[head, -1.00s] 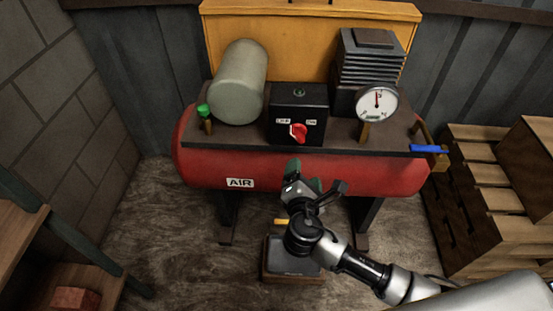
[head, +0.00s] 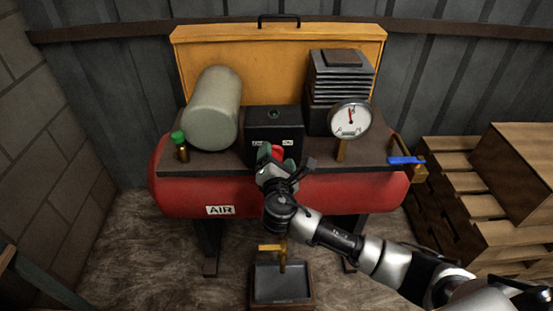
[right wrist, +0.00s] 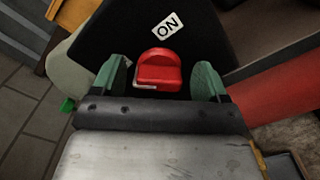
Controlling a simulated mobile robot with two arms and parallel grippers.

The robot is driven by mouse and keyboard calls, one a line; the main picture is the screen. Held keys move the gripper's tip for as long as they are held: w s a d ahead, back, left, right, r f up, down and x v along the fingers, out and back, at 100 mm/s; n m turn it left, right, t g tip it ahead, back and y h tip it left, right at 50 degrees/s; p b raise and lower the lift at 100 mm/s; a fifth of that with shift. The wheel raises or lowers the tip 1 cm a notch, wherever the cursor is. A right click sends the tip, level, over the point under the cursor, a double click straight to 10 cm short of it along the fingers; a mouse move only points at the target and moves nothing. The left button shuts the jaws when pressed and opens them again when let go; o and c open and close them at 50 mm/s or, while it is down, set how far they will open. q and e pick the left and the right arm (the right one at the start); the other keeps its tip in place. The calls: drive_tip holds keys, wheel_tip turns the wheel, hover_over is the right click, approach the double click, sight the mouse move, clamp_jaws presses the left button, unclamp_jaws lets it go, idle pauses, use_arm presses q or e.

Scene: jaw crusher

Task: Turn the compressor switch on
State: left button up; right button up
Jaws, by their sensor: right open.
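The compressor is a red tank (head: 330,190) marked AIR with a dark top plate. A black switch box (head: 272,122) with a small green light stands on the plate. Its red switch knob (head: 277,153) is partly hidden behind my gripper in the head view. In the right wrist view the red knob (right wrist: 158,68) sits between the two green fingertips, with an ON label (right wrist: 168,25) above it. My right gripper (head: 270,160) is open around the knob, with visible gaps at both sides. My left gripper is not in view.
A pressure gauge (head: 350,120) and a blue-handled valve (head: 406,161) stand to the right. A green-capped fitting (head: 180,145) and a grey cylinder (head: 213,108) are at left. Wooden pallets (head: 465,190) stand at right. A dark tray (head: 282,285) is on the floor below.

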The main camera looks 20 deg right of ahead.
drive_tip(key=c, duration=0.9)
